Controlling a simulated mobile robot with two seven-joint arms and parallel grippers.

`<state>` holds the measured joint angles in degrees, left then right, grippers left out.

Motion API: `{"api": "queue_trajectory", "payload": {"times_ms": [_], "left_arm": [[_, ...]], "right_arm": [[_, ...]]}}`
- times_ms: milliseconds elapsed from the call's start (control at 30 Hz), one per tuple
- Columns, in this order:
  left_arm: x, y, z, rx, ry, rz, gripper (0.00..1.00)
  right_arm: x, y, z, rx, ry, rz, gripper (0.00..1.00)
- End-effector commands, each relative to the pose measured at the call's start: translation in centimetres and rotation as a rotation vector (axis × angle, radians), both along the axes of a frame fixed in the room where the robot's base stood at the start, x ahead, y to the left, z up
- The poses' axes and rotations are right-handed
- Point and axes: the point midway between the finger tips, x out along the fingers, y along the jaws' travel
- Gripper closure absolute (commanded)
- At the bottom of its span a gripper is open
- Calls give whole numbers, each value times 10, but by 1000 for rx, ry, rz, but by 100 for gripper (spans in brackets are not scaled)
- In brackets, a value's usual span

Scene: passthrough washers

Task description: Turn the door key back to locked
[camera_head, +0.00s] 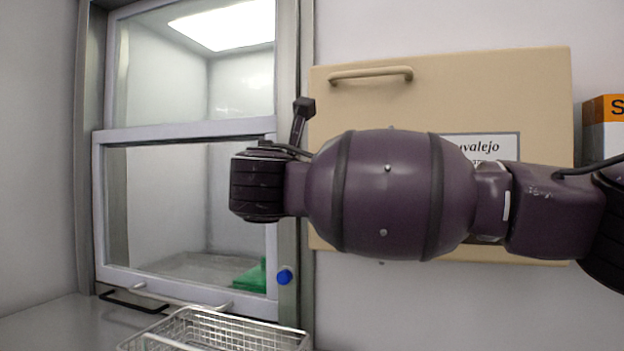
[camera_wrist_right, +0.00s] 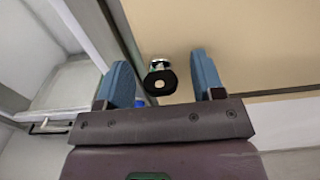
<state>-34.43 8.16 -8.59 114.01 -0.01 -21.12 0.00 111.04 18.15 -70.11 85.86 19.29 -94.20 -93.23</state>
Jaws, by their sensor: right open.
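In the right wrist view the key (camera_wrist_right: 161,84) shows as a dark, many-sided head with a pale centre, in front of a round silver lock (camera_wrist_right: 159,64). My right gripper (camera_wrist_right: 160,62) is open, its two blue fingers on either side of the key head, with gaps visible on both sides. I cannot tell how deep the key sits between the fingers or its turn angle. In the head view my right arm hides the key and fingers. The glazed sliding door (camera_head: 185,129) is at the left, its lower pane in place. My left gripper is not in view.
A beige panel with a handle (camera_head: 370,75) is on the wall behind my right arm. A blue knob (camera_head: 285,276) sits on the door frame. A wire basket (camera_head: 215,330) stands below the door. A green object (camera_head: 250,277) lies behind the glass. An orange-and-white box (camera_head: 605,120) is at the right.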

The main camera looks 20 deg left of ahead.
Motion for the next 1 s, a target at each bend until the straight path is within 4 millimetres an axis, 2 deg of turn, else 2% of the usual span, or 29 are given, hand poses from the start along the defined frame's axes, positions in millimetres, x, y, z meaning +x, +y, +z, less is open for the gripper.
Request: {"api": "queue_trajectory", "payload": {"times_ms": [200,533,767,1000], "left_arm": [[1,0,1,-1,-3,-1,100],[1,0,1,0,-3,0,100],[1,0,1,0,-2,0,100],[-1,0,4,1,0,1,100]], "right_arm": [[0,0,0,0,0,0,38],[0,0,0,0,0,0,88],[0,0,0,18,0,0,88],[0,0,0,126,-2,1,88]]}}
